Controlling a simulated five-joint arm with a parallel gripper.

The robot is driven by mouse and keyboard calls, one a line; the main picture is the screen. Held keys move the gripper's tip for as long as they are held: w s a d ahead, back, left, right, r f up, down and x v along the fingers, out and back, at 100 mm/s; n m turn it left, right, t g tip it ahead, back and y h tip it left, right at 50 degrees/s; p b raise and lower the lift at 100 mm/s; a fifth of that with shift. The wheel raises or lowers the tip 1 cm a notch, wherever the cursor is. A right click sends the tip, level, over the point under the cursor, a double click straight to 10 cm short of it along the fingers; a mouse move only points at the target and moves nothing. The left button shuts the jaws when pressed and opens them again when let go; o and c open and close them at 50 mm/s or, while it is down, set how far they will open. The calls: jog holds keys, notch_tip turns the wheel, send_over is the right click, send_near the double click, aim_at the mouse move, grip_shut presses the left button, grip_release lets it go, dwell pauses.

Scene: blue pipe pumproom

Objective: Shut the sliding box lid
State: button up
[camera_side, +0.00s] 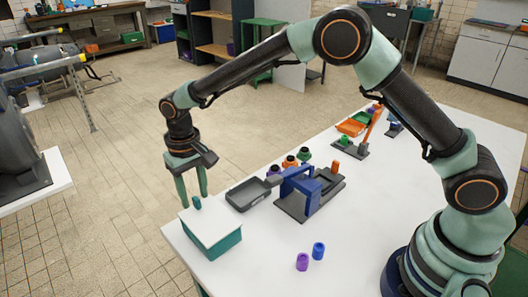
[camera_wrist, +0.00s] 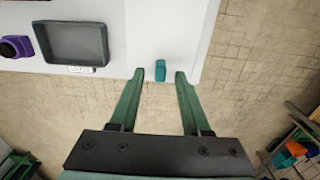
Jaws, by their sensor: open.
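The box (camera_side: 227,245) is teal and stands at the near left corner of the white table in the side view. Its white lid (camera_side: 213,228) lies over the top, and I cannot tell whether it is fully shut. A small teal knob (camera_side: 197,203) stands up near the lid's far left edge; it also shows in the wrist view (camera_wrist: 160,67). My gripper (camera_side: 193,200) points down at the knob with its fingers open. In the wrist view the fingertips (camera_wrist: 159,75) are either side of the knob, with gaps showing; contact is not visible.
A dark grey tray (camera_side: 248,194) lies just beyond the box. A blue-framed fixture (camera_side: 301,190) stands right of it. Purple (camera_side: 302,262) and blue (camera_side: 318,250) cylinders stand on the near table. The table right of them is mostly clear.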

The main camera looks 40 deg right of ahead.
notch_tip(320, 180, up, 12)
dwell(0.5)
jog(key=s+d+r+t, duration=0.1)
jog(key=s+d+r, duration=0.25)
jog(key=d, duration=0.25)
jog(key=s+d+r+t, duration=0.2)
jog(key=s+d+r, duration=0.1)
jog(key=d+r, duration=0.3)
jog(key=s+d+f+t, duration=0.2)
jog(key=s+d+f, duration=0.1)
jog(key=s+d, duration=0.6)
jog(key=shift+s+d+f+t, duration=0.25)
jog(key=shift+s+f+t, duration=0.1)
jog(key=shift+s, duration=0.9)
